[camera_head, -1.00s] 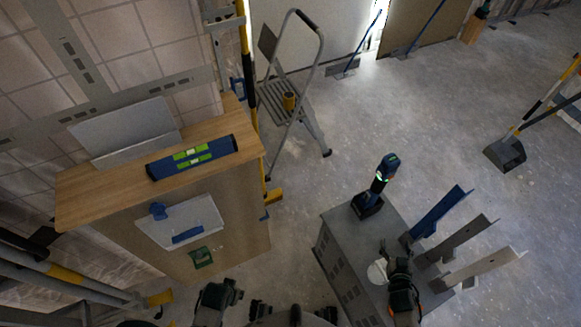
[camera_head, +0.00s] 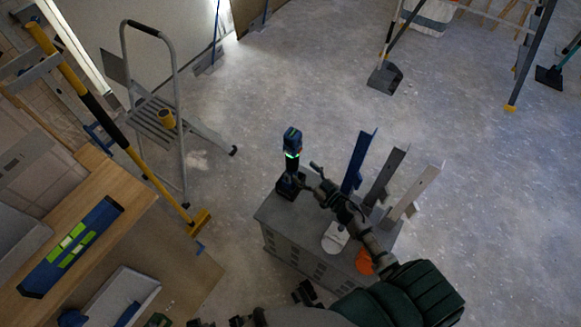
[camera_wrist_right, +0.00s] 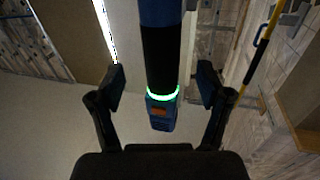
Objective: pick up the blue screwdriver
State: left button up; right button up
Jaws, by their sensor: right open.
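The blue screwdriver (camera_head: 292,143), a blue and black power tool with a lit green ring, stands upright at the far left corner of the grey cabinet (camera_head: 277,213). My right gripper (camera_head: 307,180) is open beside the tool's lower part in the head view. In the right wrist view the screwdriver (camera_wrist_right: 160,60) runs between the two spread fingers of my right gripper (camera_wrist_right: 162,85), with a visible gap on each side. My left gripper cannot be made out in the head view.
Blue, dark and pale upright brackets (camera_head: 357,160) stand at the cabinet's right. A white disc (camera_head: 335,238) and an orange item (camera_head: 364,262) lie on its top. A stepladder (camera_head: 165,115) and a wooden bench (camera_head: 95,200) are at left. Floor behind the cabinet is clear.

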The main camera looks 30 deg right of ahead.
aim_at(297, 164)
jog(key=x, duration=0.4)
jog(key=b+x, duration=0.1)
jog(key=x, duration=0.2)
jog(key=shift+a+r, duration=0.2)
jog(key=shift+a, duration=0.15)
jog(key=shift+s+d, duration=0.1)
jog(key=shift+d, duration=0.25)
jog(key=shift+c, duration=0.6)
jog(key=shift+d+f, duration=0.1)
jog(key=shift+d, duration=0.15)
jog(key=c, duration=1.2)
jog(key=shift+a, duration=0.1)
grip_shut()
pick_arm(q)
jog(key=v, duration=0.3)
jog(key=shift+s+a, duration=0.15)
pick_arm(e)
jog(key=shift+a+r, duration=0.15)
jog(key=shift+r, duration=0.15)
